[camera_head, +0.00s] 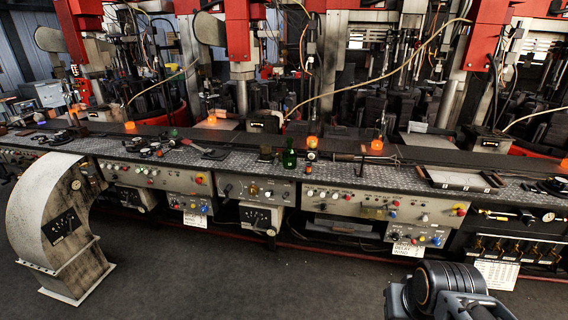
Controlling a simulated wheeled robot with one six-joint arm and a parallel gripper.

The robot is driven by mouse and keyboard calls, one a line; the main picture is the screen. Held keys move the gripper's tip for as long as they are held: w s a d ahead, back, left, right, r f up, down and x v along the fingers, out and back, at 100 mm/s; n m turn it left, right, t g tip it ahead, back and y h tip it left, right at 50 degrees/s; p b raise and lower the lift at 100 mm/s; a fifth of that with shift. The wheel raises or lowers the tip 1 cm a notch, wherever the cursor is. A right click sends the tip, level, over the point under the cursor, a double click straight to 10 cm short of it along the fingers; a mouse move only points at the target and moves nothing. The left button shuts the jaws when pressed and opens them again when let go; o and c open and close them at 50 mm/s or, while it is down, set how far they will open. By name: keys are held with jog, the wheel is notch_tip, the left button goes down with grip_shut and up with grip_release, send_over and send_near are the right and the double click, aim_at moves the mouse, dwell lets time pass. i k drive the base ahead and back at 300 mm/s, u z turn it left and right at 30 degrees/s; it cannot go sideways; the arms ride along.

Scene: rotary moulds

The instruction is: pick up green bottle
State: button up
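The green bottle (290,155) stands upright on the metal-topped bench (235,163), near the middle of the picture. It is small in view, and an orange glowing item (312,142) is just to its right. My arm shows at the bottom right, low and in front of the bench, well apart from the bottle. My gripper's fingertips cannot be made out, so I cannot tell whether it is open or shut.
Tools (205,149) lie left of the bottle, and long tongs (365,158) lie to its right. A shallow tray (460,179) sits further right. A curved grey housing (50,215) stands on the floor at left. Open floor (240,285) lies before the bench; red machines (240,35) stand behind.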

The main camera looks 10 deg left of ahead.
aim_at(289, 154)
jog(key=u, duration=0.65)
jog(key=i, duration=0.6)
jog(key=u, duration=0.95)
jog(key=i, duration=1.75)
jog(key=z, duration=1.15)
jog(key=i, duration=0.6)
jog(key=z, duration=0.7)
